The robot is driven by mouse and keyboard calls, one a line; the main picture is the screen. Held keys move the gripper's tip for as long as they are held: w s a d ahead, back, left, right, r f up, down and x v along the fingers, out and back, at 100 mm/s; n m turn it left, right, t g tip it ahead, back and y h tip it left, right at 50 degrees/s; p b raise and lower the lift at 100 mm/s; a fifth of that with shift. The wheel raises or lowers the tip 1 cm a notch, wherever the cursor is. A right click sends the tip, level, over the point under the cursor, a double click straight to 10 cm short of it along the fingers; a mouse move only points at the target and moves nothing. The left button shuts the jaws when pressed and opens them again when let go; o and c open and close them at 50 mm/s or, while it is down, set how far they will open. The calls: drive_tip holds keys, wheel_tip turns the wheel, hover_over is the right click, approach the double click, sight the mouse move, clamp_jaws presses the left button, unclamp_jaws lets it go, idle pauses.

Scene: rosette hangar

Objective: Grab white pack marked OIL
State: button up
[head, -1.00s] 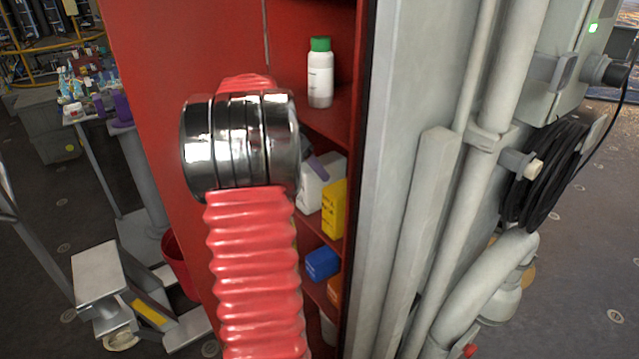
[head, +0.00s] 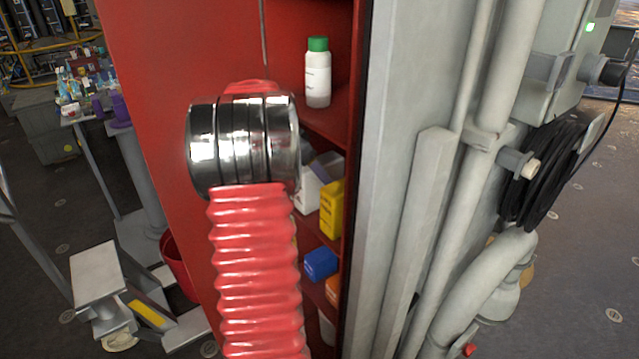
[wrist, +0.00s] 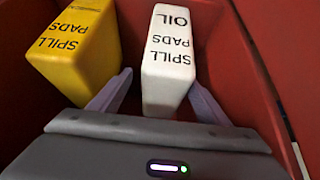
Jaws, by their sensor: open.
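The white pack (wrist: 168,62) is marked "OIL SPILL PADS", its lettering upside down in the wrist view. It stands on the red shelf. My gripper (wrist: 160,90) is open, one finger to each side of the white pack's near end. I cannot tell if either finger touches it. In the head view the white pack (head: 308,192) shows partly, behind my arm, with a grey-violet finger of my gripper (head: 325,165) near its top.
A yellow pack (wrist: 75,50) marked "SPILL PADS" stands close beside the left finger; it also shows in the head view (head: 332,212). The red cabinet (head: 150,90) walls closely surround the shelf. A green-capped white bottle (head: 318,75) stands above, a blue item (head: 320,264) below.

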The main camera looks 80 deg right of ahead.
drive_tip(key=shift+w+x, duration=0.15)
drive_tip(key=shift+x, duration=1.15)
drive_tip(key=shift+w+x, duration=0.2)
drive_tip(key=shift+x, duration=1.1)
drive_tip(key=shift+f, duration=0.1)
drive_tip(key=shift+c, duration=0.7)
drive_tip(key=c, duration=1.2)
drive_tip(key=shift+w+r, duration=0.15)
drive_tip(key=shift+r, duration=0.2)
drive_tip(key=w+a, duration=0.9)
drive_tip(key=a, duration=0.2)
drive_tip(key=w+a, duration=1)
drive_tip(key=a, duration=0.1)
drive_tip(key=w+a, duration=1)
drive_tip(key=a, duration=0.1)
drive_tip(key=shift+w+a, duration=0.25)
drive_tip(key=shift+a, duration=0.15)
